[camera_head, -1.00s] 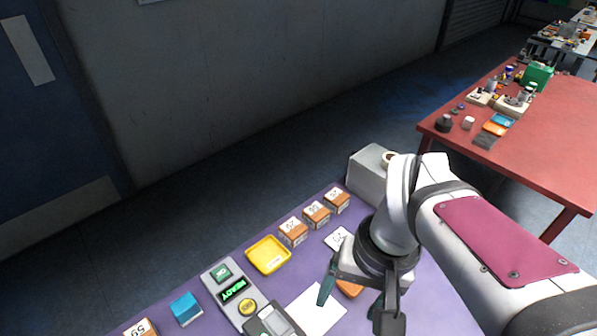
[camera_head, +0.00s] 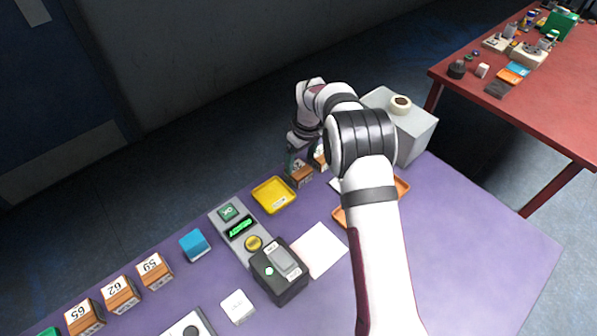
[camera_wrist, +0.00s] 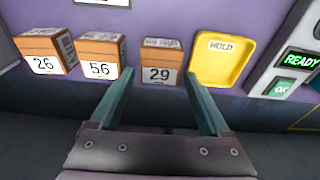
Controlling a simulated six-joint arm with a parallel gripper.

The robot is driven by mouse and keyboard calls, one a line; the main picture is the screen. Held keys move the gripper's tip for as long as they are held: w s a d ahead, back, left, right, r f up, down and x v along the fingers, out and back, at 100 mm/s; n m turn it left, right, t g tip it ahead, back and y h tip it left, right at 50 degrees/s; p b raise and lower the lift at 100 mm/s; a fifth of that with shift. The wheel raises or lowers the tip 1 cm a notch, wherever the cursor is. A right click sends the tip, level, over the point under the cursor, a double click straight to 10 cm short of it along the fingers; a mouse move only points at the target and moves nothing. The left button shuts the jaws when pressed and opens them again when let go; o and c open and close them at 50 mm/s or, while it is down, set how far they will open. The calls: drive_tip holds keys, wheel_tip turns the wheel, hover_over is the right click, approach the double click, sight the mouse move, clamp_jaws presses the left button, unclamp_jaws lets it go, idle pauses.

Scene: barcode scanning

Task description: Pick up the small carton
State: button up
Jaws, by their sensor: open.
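Small cartons, brown with white number labels, stand in a row on the purple table. In the wrist view these are carton 29 (camera_wrist: 161,64), carton 56 (camera_wrist: 103,60) and carton 26 (camera_wrist: 45,53). My gripper (camera_wrist: 158,76) is open and empty there, its two green fingers reaching toward either side of carton 29. I cannot tell how far the tips are from it. In the head view carton 29 (camera_head: 302,175) is beside the yellow tray, partly covered by my gripper (camera_head: 296,158). The other two are mostly hidden by my arm.
The yellow HOLD tray (camera_head: 274,207) is right of carton 29 in the wrist view. A READY display panel (camera_head: 239,229), black device (camera_head: 279,272), blue block (camera_head: 194,245) and grey box (camera_head: 411,132) stand around. Cartons 59 (camera_head: 154,271), 62 (camera_head: 120,293) and 65 (camera_head: 85,318) are at left.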

sight(298, 169)
drive_tip(key=f, duration=0.4)
drive_tip(key=shift+w+a+f, duration=0.25)
drive_tip(key=shift+a+f, duration=0.05)
drive_tip(key=shift+f, duration=0.05)
drive_tip(key=c, duration=1.2)
drive_tip(key=shift+o, duration=0.2)
wheel_tip(298, 169, up, 4)
drive_tip(key=shift+r, duration=0.2)
drive_tip(key=s+d+r, duration=0.4)
drive_tip(key=d+r, duration=0.3)
drive_tip(key=d, duration=0.4)
drive_tip(key=s+a+n+g, duration=0.2)
drive_tip(key=s+n, duration=1.2)
drive_tip(key=s, duration=0.2)
drive_tip(key=f, duration=0.8)
drive_tip(key=shift+w+a+f, duration=0.15)
drive_tip(key=shift+w, duration=0.05)
wheel_tip(298, 169, up, 9)
